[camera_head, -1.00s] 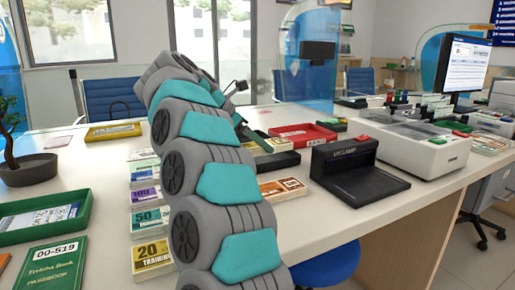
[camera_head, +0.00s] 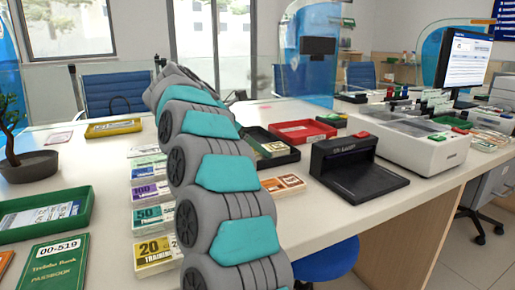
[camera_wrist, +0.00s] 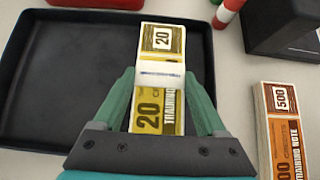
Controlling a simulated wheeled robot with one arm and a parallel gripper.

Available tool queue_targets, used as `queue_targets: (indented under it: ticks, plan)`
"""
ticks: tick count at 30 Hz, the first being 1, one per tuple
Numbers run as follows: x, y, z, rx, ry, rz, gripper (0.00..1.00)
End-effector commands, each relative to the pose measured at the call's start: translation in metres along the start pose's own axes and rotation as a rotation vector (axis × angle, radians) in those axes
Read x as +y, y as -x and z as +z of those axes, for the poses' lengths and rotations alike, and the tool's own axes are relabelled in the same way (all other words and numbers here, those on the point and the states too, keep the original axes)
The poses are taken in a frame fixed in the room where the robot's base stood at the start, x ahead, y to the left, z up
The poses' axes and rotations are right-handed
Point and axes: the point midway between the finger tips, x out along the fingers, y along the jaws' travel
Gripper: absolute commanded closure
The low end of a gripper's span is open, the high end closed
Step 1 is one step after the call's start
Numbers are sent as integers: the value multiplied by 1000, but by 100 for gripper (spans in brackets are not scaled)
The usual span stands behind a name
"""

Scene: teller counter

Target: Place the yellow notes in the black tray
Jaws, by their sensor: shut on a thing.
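The bundle of yellow 20 notes (camera_wrist: 161,45) has a white band and lies between the fingers of my gripper (camera_wrist: 160,78), which is shut on it. In the wrist view it is over the right part of the black tray (camera_wrist: 65,80), inside the rim. I cannot tell whether it touches the tray floor. In the head view the black tray (camera_head: 292,156) is behind my arm, with part of the yellow bundle (camera_head: 275,148) showing within its outline.
A red tray (camera_head: 303,131) stands behind the black tray. Orange 500 notes (camera_head: 283,183) lie in front of it, and a black device (camera_head: 350,170) stands to the right. Several note stacks, including yellow 20 notes (camera_head: 155,255), line the counter left of my arm.

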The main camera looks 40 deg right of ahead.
Motion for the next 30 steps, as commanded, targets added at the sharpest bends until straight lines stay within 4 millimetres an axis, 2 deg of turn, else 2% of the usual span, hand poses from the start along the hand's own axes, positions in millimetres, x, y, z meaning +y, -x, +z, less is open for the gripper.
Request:
queue_targets:
  ticks: [14,15,22,30]
  plan:
    - [0,-4,-4,0,-1,0,95]
    - [0,-4,-4,0,-1,0,25]
    - [0,-3,-3,0,-1,0,0]
    - [0,-2,-2,0,-1,0,0]
